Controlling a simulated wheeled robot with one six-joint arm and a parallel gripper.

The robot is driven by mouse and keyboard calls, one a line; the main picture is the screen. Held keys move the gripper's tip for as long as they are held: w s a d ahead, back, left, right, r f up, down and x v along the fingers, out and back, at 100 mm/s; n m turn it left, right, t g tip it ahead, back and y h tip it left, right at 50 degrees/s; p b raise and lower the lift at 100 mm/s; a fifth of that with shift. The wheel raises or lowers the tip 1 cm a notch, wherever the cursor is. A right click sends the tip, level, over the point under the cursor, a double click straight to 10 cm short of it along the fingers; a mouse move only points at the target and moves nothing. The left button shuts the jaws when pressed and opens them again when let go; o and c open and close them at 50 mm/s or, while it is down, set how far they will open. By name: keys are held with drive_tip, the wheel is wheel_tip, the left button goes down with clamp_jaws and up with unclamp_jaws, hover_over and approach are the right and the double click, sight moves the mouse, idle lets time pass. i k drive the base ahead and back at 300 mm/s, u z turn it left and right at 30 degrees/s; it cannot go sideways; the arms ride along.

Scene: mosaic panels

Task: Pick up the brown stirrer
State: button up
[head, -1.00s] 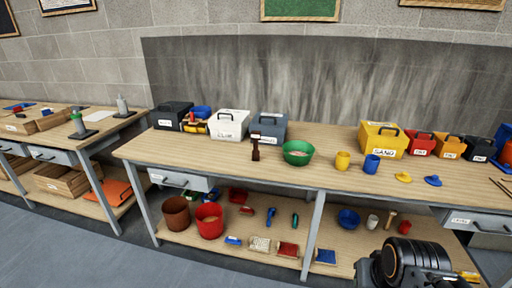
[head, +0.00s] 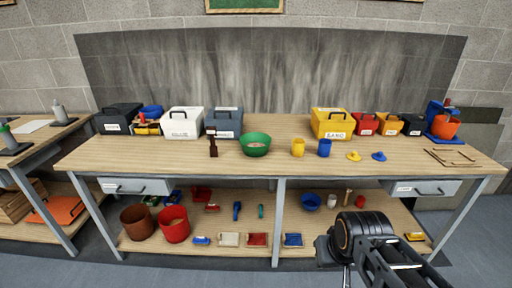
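Thin brown sticks (head: 452,157) lie flat at the right end of the wooden workbench (head: 300,178). They look like the stirrers; they are small, and I cannot tell them apart well. Part of my black arm shows at the lower right in the head view, in front of the bench. I cannot make out the fingertips of my gripper or whether it is open or shut. The arm is well apart from the sticks.
A blue container with an orange bowl (head: 445,127) stands behind the sticks. Yellow and blue lids (head: 379,156), cups (head: 298,147), a green bowl (head: 256,144) and a brown bottle (head: 213,146) are left of them. Labelled boxes (head: 331,123) line the back. The lower shelf holds buckets (head: 173,224).

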sight(211, 131)
drive_tip(key=u, duration=0.2)
drive_tip(key=i, duration=0.35)
drive_tip(key=u, duration=0.8)
drive_tip(key=i, duration=0.95)
drive_tip(key=u, duration=0.25)
